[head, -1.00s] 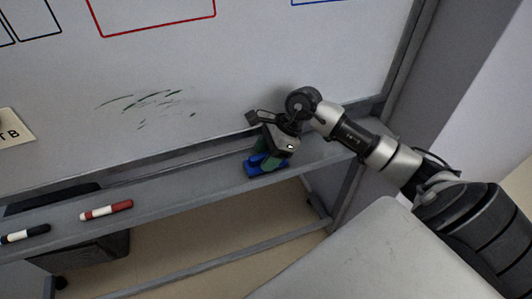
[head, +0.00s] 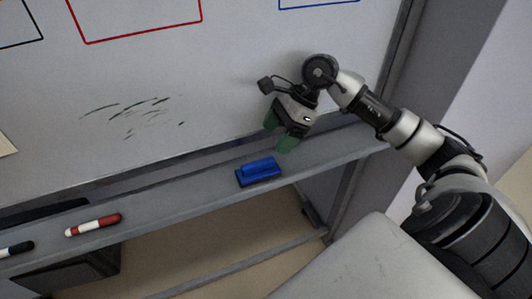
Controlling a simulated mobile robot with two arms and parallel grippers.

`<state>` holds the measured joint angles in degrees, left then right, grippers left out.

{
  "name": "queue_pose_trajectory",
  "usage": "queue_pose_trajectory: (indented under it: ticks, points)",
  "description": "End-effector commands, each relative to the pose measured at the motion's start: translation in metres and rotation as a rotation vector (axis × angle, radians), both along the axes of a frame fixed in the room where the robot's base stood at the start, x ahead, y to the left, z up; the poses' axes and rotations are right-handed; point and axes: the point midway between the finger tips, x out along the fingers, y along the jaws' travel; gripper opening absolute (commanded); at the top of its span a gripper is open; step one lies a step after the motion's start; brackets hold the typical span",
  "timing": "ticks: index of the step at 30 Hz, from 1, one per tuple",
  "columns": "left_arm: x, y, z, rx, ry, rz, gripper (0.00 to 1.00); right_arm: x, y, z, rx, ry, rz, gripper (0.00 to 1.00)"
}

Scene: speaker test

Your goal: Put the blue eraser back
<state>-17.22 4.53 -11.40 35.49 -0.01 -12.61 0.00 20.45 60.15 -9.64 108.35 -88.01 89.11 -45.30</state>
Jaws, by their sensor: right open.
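The blue eraser (head: 259,172) lies on the grey tray (head: 165,205) under the whiteboard, right of the markers. My right gripper (head: 279,140) is open and empty. Its green fingertips are above and slightly right of the eraser, apart from it, in front of the whiteboard's lower part. My left gripper is not in view.
A red and white marker (head: 93,225) and a dark and white marker (head: 15,249) lie on the tray to the left. The whiteboard (head: 200,80) has black smudges and drawn frames. A pale surface (head: 345,262) is at the lower right. The tray between eraser and red marker is clear.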

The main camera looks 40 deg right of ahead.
Motion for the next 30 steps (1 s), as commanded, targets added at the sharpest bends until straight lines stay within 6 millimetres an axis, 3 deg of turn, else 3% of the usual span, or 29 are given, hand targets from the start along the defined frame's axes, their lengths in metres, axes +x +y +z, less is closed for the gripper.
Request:
queue_pose_trajectory:
  ticks: [9, 30]
  points:
    - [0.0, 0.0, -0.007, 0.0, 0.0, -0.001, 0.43, -0.004, -0.014, 0.023, 0.001, 0.0, -0.001, 0.78]
    - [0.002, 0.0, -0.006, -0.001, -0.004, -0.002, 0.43, -0.004, -0.014, 0.022, 0.001, 0.001, 0.0, 0.78]
